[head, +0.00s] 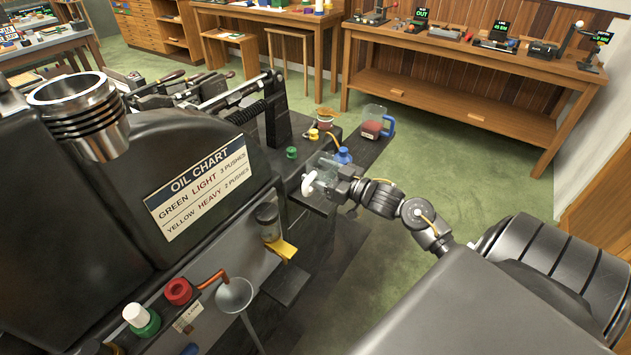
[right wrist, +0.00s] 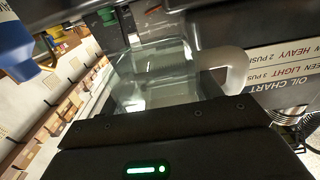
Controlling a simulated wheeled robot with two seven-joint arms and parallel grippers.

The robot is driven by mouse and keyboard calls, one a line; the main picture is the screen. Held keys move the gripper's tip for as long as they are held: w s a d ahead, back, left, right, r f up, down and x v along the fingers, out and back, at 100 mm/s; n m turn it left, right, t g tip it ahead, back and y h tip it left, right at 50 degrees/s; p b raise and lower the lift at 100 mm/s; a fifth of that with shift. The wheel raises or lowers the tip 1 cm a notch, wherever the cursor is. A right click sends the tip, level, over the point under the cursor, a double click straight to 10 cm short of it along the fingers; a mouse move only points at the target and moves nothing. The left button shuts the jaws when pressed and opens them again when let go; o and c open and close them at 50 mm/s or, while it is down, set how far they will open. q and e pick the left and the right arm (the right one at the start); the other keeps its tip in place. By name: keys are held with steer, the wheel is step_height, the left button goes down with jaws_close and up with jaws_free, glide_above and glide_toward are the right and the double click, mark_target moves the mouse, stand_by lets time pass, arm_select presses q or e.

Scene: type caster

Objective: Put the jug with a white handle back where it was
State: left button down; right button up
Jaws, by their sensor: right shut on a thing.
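The clear jug with a white handle (head: 310,185) is by the right end of the black machine, over a dark ledge (head: 313,201). My right gripper (head: 334,179) is shut on it from the right side, and the handle points left, away from my gripper. In the right wrist view the clear jug body (right wrist: 150,72) sits right in front of the dark gripper (right wrist: 155,115), with its white handle at the right. I cannot tell whether the jug's base touches the ledge. My left gripper is not in view.
A jug with a blue handle (head: 373,128) and red contents stands behind on the dark shelf. A blue bottle (head: 343,156) is close behind my gripper, and a green cap (head: 291,152) is left of it. The machine with the oil chart (head: 200,187) fills the left. Green floor is clear at right.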

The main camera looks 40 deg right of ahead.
steer(key=w+d+f, duration=0.1)
steer(key=w+f, duration=0.1)
steer(key=w+d+f, duration=0.1)
steer(key=w+f, duration=0.1)
steer(key=w+d+f, duration=0.1)
steer(key=w+f, duration=0.1)
steer(key=shift+w+d+f, duration=0.15)
steer(key=shift+d+f, duration=0.05)
steer(key=shift+f, duration=0.2)
steer(key=shift+w+f, duration=0.15)
steer(key=shift+f, duration=1.5)
steer(key=shift+f, duration=0.15)
steer(key=o, duration=1.2)
steer(key=shift+c, duration=0.2)
